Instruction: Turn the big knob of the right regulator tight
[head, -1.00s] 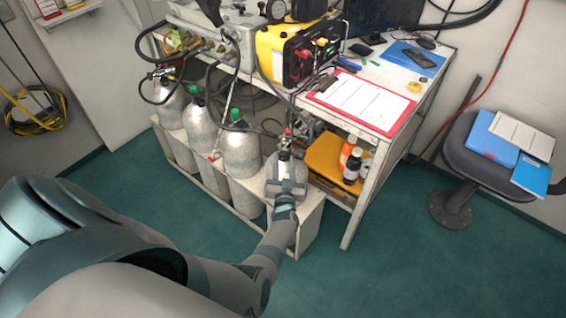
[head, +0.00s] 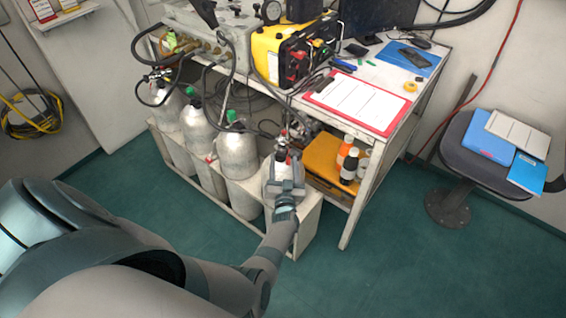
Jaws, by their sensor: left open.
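The right regulator (head: 284,138) sits on top of the rightmost grey cylinder in the rack. The gripper hides much of the cylinder. My right gripper is not in view.
Several grey cylinders (head: 237,155) stand in a white rack (head: 306,225) with black hoses above. Behind is a bench with a red clipboard (head: 360,101) and a yellow unit (head: 268,50). A shelf below holds bottles (head: 348,168). A stool (head: 463,150) stands right. The green floor in front is clear.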

